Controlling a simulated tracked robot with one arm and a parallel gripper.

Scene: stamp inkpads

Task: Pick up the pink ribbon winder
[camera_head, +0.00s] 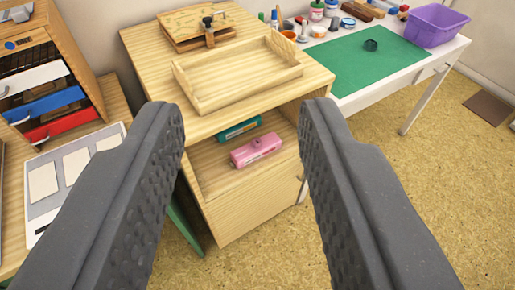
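The pink ribbon winder (255,150) lies on the open shelf of a light wooden cabinet (250,212), near the shelf's front edge. It is a small pink block with rounded edges. My gripper (242,112) is open, with its two dark grey textured fingers wide apart in the foreground. The pink winder shows in the gap between the fingers, farther away, and nothing is held. A teal object of similar shape (238,129) lies behind the pink one on the same shelf.
An empty wooden tray (238,74) sits on the cabinet top above the shelf. A white table with a green mat (368,60) and purple bin (433,25) stands right. A drawer unit (45,85) and a pale tray (50,170) are left.

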